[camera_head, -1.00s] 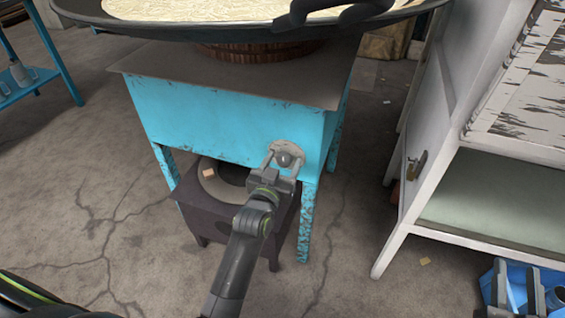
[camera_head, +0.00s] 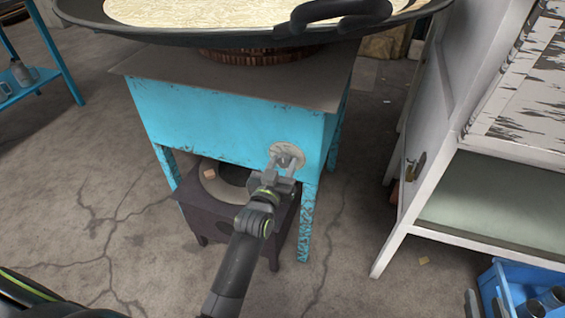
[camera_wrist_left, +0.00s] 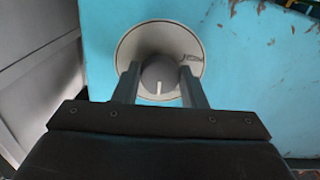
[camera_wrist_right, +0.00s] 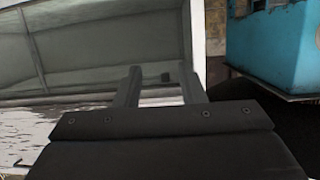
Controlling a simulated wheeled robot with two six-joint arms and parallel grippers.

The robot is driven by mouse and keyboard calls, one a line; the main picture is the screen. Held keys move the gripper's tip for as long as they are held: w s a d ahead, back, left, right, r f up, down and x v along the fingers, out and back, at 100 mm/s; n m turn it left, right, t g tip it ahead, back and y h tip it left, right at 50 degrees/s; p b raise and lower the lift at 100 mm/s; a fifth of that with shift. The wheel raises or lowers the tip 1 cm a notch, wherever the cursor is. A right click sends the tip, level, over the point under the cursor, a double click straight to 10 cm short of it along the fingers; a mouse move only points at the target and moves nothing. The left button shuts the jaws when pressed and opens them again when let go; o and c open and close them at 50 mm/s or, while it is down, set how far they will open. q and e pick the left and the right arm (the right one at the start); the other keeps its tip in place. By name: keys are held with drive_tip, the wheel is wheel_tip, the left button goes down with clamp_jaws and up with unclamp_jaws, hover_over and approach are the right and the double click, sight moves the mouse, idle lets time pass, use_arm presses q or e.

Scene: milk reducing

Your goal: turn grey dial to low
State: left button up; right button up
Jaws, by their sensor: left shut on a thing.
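The grey dial (camera_wrist_left: 160,75) sits on a round pale plate (camera_wrist_left: 128,50) on the turquoise front of the stove (camera_head: 225,125). In the left wrist view its white pointer line faces down the picture, and a small dark marking shows on the plate's right side. My left gripper (camera_head: 284,168) is shut on the dial, with one finger on either side of it. In the head view the fingers partly hide the dial. My right gripper (camera_wrist_right: 160,88) is open with empty space between its fingers, facing a pale cabinet interior.
A wide pan (camera_head: 150,31) of pale liquid stands above the stove. A dark burner box (camera_head: 215,217) is under it. A white cabinet (camera_head: 400,235) stands at right, with a blue crate (camera_head: 540,270) of metal cups in front.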

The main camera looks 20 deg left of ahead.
use_arm(q)
drive_tip(key=shift+r+n+p, duration=0.1)
drive_tip(key=shift+n+p, duration=1)
drive_tip(key=shift+p, duration=0.05)
drive_tip(key=shift+n+p, duration=0.9)
drive_tip(key=shift+n, duration=0.2)
drive_tip(key=shift+n+p, duration=0.35)
drive_tip(key=shift+n, duration=0.75)
use_arm(e)
drive_tip(key=s+a+f+g+y, duration=0.2)
drive_tip(key=s+f+g, duration=0.9)
drive_tip(key=s+f, duration=0.2)
drive_tip(key=shift+s+a+f+g, duration=0.15)
drive_tip(key=shift+s+f+g, duration=0.15)
drive_tip(key=shift+f, duration=0.45)
use_arm(q)
drive_tip(key=o, duration=1)
use_arm(e)
drive_tip(key=shift+w+r, duration=0.15)
drive_tip(key=shift+r, duration=0.05)
